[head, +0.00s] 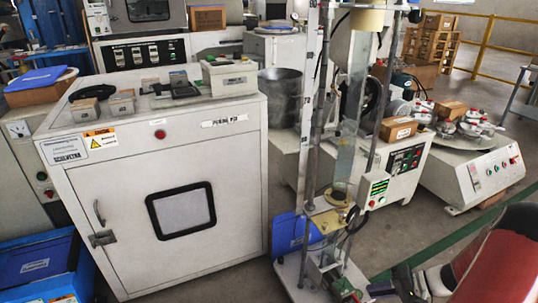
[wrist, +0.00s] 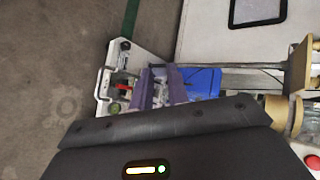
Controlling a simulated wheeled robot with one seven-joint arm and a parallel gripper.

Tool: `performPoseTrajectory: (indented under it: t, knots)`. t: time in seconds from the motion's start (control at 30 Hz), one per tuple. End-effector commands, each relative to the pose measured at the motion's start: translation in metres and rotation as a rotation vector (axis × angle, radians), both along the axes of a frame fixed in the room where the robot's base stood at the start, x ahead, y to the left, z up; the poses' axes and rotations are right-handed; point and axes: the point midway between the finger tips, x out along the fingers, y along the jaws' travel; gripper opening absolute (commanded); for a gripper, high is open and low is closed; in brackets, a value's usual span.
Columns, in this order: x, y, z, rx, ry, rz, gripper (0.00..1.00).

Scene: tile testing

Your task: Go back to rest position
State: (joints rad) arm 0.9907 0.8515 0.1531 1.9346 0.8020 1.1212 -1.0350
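My gripper (head: 382,288) is at the lower right of the head view, at the end of my red and black arm. It is low beside the base of a tall test stand (head: 327,150). In the wrist view its two purple-grey fingers (wrist: 165,88) point away from the camera, with a narrow gap between them. I see nothing held in the gap. The stand's white base plate (wrist: 112,72) lies beyond and left of the fingers. Whether the fingers touch the stand cannot be told.
A large white cabinet (head: 170,190) stands left of the stand. A blue panel (head: 291,232) is behind the stand's foot; a blue bin (head: 40,262) is lower left. White machines (head: 465,178) stand at the right. Bare grey floor (wrist: 60,70) fills the wrist view's left.

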Motion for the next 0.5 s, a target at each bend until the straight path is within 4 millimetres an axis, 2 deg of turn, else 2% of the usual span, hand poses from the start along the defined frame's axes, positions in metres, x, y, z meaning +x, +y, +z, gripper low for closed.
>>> performPoseTrajectory:
  t: [0.03,0.1,0.27,0.5]
  knots:
    - [0.004,0.012,0.029,-0.059,0.016,0.055,0.17]
    - [0.004,0.027,0.059,-0.136,0.046,0.112,0.17]
    - [-0.001,0.064,0.125,-0.321,0.087,0.217,0.17]
    - [-0.027,0.118,0.213,-0.607,0.072,0.302,0.17]
